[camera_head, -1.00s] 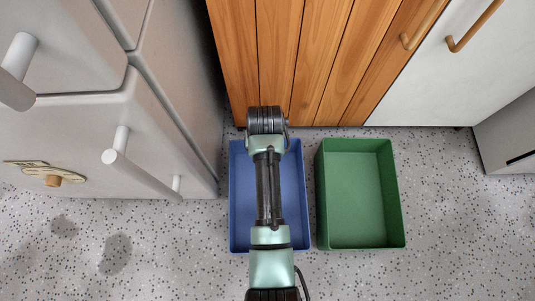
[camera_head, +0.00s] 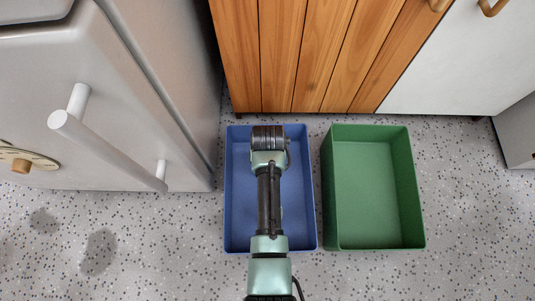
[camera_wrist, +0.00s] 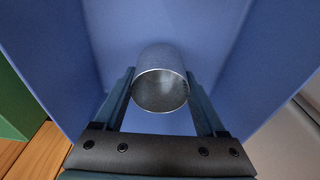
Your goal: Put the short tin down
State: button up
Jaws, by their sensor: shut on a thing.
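The short tin (camera_wrist: 160,90) is a grey metal cylinder with an open end, seen in the wrist view. My gripper (camera_wrist: 160,95) is shut on it, with one finger on each side. Blue walls surround the tin in that view, and I cannot tell whether it touches the bottom. In the head view my arm reaches over the blue bin (camera_head: 238,215), and the tin and fingertips are hidden beneath the arm.
An empty green bin (camera_head: 372,195) stands just right of the blue bin on the speckled floor. A wooden cabinet front (camera_head: 310,55) is behind the bins.

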jog(key=shift+f+b, duration=0.85)
jog(key=shift+f, duration=0.5)
jog(key=shift+f, duration=0.15)
jog(key=o, duration=1.3)
notch_tip(320, 180, up, 12)
jog(key=s+p, duration=0.1)
jog(key=p, duration=0.8)
jog(key=shift+s, duration=0.4)
